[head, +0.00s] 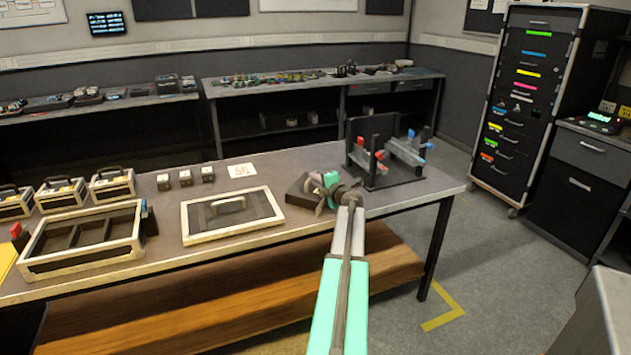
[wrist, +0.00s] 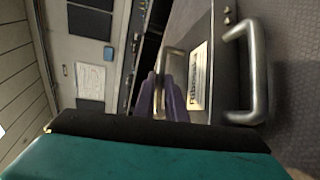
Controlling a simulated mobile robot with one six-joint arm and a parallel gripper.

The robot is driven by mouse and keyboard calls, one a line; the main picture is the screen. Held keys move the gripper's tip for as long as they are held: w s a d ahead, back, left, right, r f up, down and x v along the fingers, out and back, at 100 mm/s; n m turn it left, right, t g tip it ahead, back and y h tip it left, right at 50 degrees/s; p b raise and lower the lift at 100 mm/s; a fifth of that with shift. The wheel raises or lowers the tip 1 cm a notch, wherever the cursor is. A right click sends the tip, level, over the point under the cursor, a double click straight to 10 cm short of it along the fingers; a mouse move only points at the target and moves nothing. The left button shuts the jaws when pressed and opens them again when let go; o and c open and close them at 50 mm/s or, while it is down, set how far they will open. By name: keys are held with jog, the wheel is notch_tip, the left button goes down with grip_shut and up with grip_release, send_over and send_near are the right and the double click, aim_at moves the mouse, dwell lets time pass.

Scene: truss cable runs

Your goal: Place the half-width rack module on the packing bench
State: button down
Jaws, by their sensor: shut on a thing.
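The half-width rack module (head: 297,190) is a dark box at the right part of the packing bench (head: 268,172), left of my gripper (head: 321,200). In the wrist view the module (wrist: 196,52) shows a dark front with a pale label and two metal handles. My gripper's purple fingers (wrist: 168,96) are shut on the handle at the left of that view; the other handle (wrist: 243,72) is free. The module is at or just over the bench top; I cannot tell whether it touches. My arm hides part of its right side in the head view.
A black stand with red and blue clamps (head: 385,150) is close on the right. A lidded case (head: 232,214) lies to the left, with an open divided tray (head: 85,240) beyond it. Small cubes (head: 186,178) and a white card (head: 242,171) are behind.

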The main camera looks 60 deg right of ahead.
jog(key=c, duration=1.8)
grip_release()
jog(key=shift+s+a, duration=0.15)
jog(key=shift+v, duration=5.9)
